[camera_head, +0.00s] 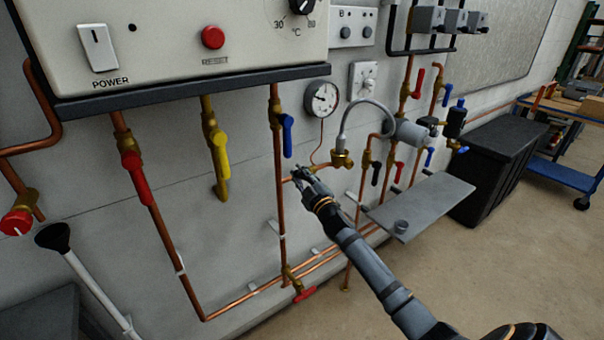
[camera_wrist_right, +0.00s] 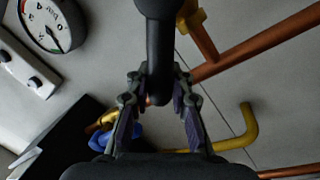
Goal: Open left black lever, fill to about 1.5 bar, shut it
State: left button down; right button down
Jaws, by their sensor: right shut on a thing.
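My right gripper (camera_head: 303,178) is at the copper pipe below the boiler, left of the brass fitting (camera_head: 342,159) of the grey filling hose (camera_head: 362,104). In the right wrist view a black lever (camera_wrist_right: 158,45) stands between the fingers of my right gripper (camera_wrist_right: 160,82), which are shut on it. In the head view the gripper hides this left lever. Another black lever (camera_head: 376,173) hangs further right. The round pressure gauge (camera_head: 322,97) is above the gripper; it also shows in the right wrist view (camera_wrist_right: 52,22). Its reading is too small to tell. My left gripper is out of view.
A blue lever (camera_head: 287,136) hangs close above the gripper, with yellow (camera_head: 221,155) and red (camera_head: 135,178) levers to the left. A grey shelf (camera_head: 420,205) juts out at the right. A black box (camera_head: 500,165) stands behind it.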

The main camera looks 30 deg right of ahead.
jog(key=shift+s+a+f+n, duration=0.1)
jog(key=shift+f+n, duration=0.3)
jog(key=shift+f, duration=0.15)
jog(key=c, duration=1.4)
grip_release()
jog(key=shift+r, duration=0.1)
jog(key=shift+o, duration=1.1)
jog(key=shift+r, duration=0.15)
jog(key=shift+s, duration=0.1)
jog(key=s+f, duration=0.2)
jog(key=s, duration=0.9)
jog(key=shift+s+a, duration=0.25)
jog(key=shift+s, duration=0.1)
